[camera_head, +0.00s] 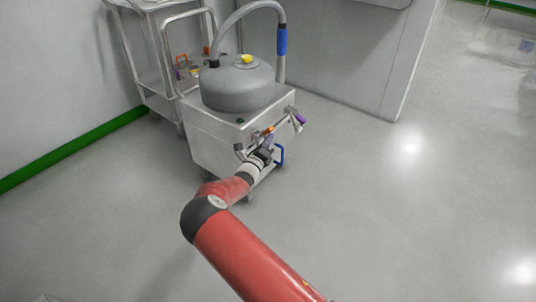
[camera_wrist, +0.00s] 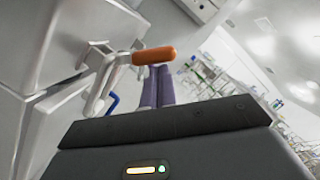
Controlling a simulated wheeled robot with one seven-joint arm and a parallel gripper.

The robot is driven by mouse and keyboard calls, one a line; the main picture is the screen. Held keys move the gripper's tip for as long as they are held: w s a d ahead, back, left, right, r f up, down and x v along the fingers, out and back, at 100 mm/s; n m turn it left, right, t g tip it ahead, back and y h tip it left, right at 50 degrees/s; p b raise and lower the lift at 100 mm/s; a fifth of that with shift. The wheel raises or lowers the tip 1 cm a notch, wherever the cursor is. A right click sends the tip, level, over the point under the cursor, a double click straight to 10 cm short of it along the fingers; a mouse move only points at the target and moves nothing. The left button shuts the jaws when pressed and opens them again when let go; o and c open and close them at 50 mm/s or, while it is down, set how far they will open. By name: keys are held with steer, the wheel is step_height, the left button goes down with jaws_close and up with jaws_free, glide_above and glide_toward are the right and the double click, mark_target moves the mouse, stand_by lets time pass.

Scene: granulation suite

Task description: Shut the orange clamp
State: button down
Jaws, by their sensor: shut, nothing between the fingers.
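The orange clamp (camera_wrist: 154,56) shows in the wrist view as a rounded orange grip on a bent metal lever, which leads left to a bracket on a steel box. In the head view its orange part (camera_head: 268,131) is small, at the front of the wheeled steel unit. My gripper (camera_wrist: 157,69) has its two purple-grey fingers together with nothing between them. The fingertips are right at the underside of the orange grip in the wrist view; I cannot tell whether they touch. In the head view my gripper (camera_head: 267,143) is just below the orange part, its fingers partly hidden.
A grey domed vessel (camera_head: 238,86) with a hose sits on the steel unit (camera_head: 212,146). A purple handle (camera_head: 299,118) and a blue handle (camera_head: 281,155) are close by on the right. A steel trolley (camera_head: 150,79) stands behind left. The floor (camera_head: 400,210) at right is clear.

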mark_target(266, 130)
steer(key=shift+w+a+r, duration=0.15)
steer(key=shift+r, duration=0.25)
steer(key=shift+w+a+r, duration=0.1)
steer(key=shift+a+r, duration=0.05)
steer(key=shift+r, duration=0.2)
steer(key=shift+w+a+r+p, duration=0.3)
steer(key=shift+a+r, duration=0.1)
